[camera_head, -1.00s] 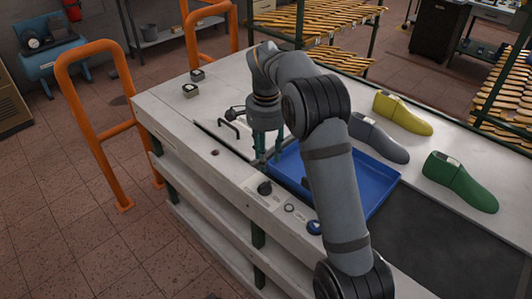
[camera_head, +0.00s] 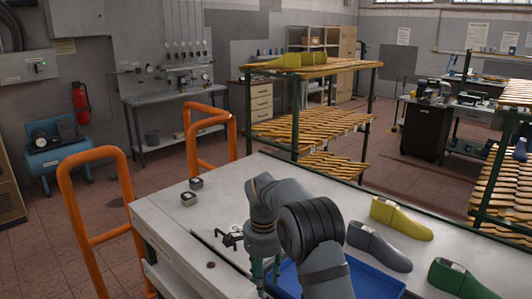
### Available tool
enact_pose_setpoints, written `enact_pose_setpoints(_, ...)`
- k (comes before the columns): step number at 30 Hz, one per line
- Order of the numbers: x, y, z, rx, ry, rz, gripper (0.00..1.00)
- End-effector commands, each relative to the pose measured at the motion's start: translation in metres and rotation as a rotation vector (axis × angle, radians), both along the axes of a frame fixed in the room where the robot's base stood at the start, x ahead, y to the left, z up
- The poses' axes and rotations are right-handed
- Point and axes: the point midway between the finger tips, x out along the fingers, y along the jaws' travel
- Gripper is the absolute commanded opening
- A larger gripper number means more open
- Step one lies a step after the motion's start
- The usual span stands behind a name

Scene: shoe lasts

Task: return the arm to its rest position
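My arm is bent over the white workbench (camera_head: 160,212), with its elbow toward the camera. My gripper (camera_head: 267,282) points down near the left edge of the blue tray (camera_head: 372,284). Its two dark green fingers stand apart with nothing seen between them. The fingertips are cut off or hidden at the bottom edge. A yellow shoe last (camera_head: 402,220), a grey last (camera_head: 378,248) and a green last (camera_head: 460,281) lie on the bench right of the arm, clear of the gripper. The arm hides part of the tray.
A black clamp-like fixture (camera_head: 230,237) stands left of the gripper. Orange rails (camera_head: 75,215) stand left of the bench. A rack (camera_head: 316,67) behind it has another yellow last (camera_head: 300,60) on top.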

Motion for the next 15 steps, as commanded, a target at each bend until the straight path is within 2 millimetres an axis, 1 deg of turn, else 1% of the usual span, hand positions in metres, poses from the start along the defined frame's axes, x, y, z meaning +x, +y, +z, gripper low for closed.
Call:
enact_pose_setpoints(1,-0.001,-0.001,-0.011,-0.002,0.005,0.000,0.38)
enact_pose_setpoints(3,-0.001,0.000,-0.025,-0.002,0.006,-0.001,0.38)
enact_pose_setpoints(7,-0.001,-0.001,-0.049,-0.001,0.005,-0.002,0.38)
enact_pose_setpoints(12,-0.001,-0.001,-0.070,0.000,0.003,-0.003,0.38)
enact_pose_setpoints(15,0.000,-0.001,-0.076,0.000,0.000,-0.002,0.38)
